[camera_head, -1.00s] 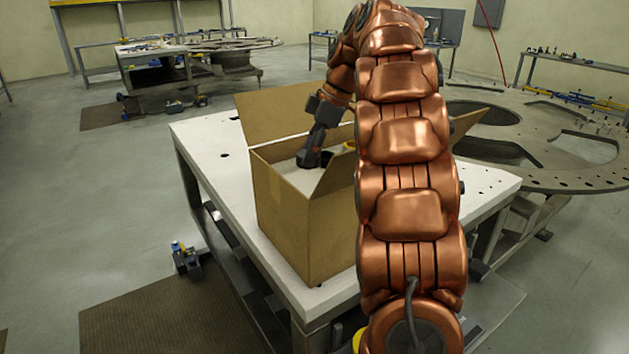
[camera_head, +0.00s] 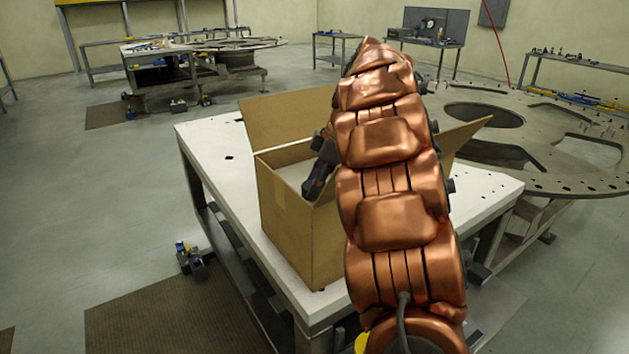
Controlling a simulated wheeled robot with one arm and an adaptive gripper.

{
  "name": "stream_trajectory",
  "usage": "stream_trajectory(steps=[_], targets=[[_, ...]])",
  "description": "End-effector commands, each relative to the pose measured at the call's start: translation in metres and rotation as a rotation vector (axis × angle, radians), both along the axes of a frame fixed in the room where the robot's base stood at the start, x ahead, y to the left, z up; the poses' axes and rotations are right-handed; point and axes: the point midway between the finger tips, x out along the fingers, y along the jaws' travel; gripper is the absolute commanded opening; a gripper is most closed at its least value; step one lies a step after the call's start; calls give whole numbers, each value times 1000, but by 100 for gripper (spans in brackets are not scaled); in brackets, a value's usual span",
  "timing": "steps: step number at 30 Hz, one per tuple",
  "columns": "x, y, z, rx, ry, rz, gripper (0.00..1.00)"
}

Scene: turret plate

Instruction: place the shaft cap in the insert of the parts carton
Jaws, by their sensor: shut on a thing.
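The parts carton (camera_head: 290,225) is an open brown cardboard box on the white table, with its flaps spread. A pale insert (camera_head: 290,173) shows inside its left part. My gripper (camera_head: 312,190) is dark and points down into the carton, close to the front wall. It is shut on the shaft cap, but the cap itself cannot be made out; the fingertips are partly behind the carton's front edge. My copper arm covers the right side of the carton, so the rest of the insert is hidden.
The white table (camera_head: 215,160) has bare room left of the carton. The carton's back flap (camera_head: 285,118) and right flap (camera_head: 467,135) stand out near my arm. A large metal turret plate (camera_head: 540,125) lies behind to the right.

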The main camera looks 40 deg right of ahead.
Motion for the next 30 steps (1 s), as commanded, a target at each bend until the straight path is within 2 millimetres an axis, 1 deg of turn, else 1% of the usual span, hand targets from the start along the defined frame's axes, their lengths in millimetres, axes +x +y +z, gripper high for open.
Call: stream_trajectory(steps=[15,16,21,23,30], targets=[[0,0,-6,0,0,1,33],[0,0,-5,0,0,0,58],[0,0,-4,0,0,0,76],[0,0,-4,0,0,0,82],[0,0,-4,0,0,0,82]])
